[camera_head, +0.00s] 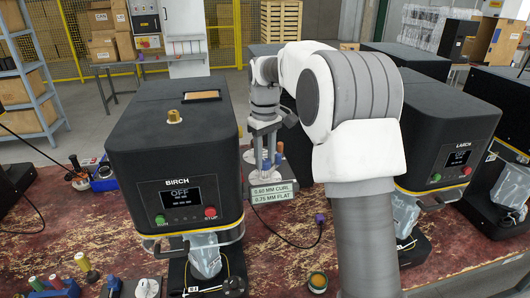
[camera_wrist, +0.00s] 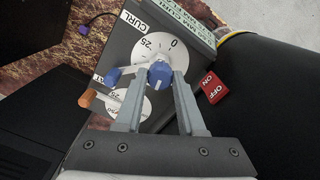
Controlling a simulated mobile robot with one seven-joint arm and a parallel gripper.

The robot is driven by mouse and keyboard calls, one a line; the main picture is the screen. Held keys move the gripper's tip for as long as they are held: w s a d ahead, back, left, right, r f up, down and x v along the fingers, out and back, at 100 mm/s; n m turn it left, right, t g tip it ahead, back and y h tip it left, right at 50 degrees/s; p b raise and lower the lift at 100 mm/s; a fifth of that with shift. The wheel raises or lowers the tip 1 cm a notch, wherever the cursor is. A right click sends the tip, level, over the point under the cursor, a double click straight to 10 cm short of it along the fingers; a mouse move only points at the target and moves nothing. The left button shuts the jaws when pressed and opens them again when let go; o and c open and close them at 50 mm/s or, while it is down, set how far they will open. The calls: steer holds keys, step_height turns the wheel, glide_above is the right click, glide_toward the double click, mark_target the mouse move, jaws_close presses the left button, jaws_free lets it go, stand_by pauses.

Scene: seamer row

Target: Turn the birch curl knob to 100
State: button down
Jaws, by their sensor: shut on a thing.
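The curl knob (camera_wrist: 159,79) is blue and sits on a white round dial (camera_wrist: 176,46) lettered CURL, with 0 and 25 showing. My gripper (camera_wrist: 163,72) is shut on this knob, one finger on each side. The knob's pointer reading is too small to tell. A second white dial (camera_wrist: 128,106) lies just below, partly hidden by my left finger. In the head view my gripper (camera_head: 264,148) reaches down at the post right of the black BIRCH machine (camera_head: 172,135), whose screen reads OFF. The grip itself is hard to make out there.
A blue-tipped lever (camera_wrist: 112,76) and an orange-brown handle (camera_wrist: 88,97) stick out left of the dials. A red ON/OFF tag (camera_wrist: 213,88) is to the right. A sign (camera_head: 272,191) reads 0.60 MM CURL, 0.75 MM FLAT. The LARCH machine (camera_head: 455,125) stands right of my arm.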

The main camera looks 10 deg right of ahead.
steer(key=n+p, duration=0.1)
steer(key=n, duration=0.2)
steer(key=shift+r+n, duration=0.1)
steer(key=shift+n, duration=0.3)
steer(key=n+p, duration=0.2)
steer(key=n, duration=0.2)
steer(key=n+p, duration=0.1)
steer(key=n, duration=0.3)
steer(key=shift+n+p, duration=0.55)
steer(key=shift+n, duration=1.15)
steer(key=shift+a, duration=0.1)
steer(key=c, duration=0.5)
jaws_free()
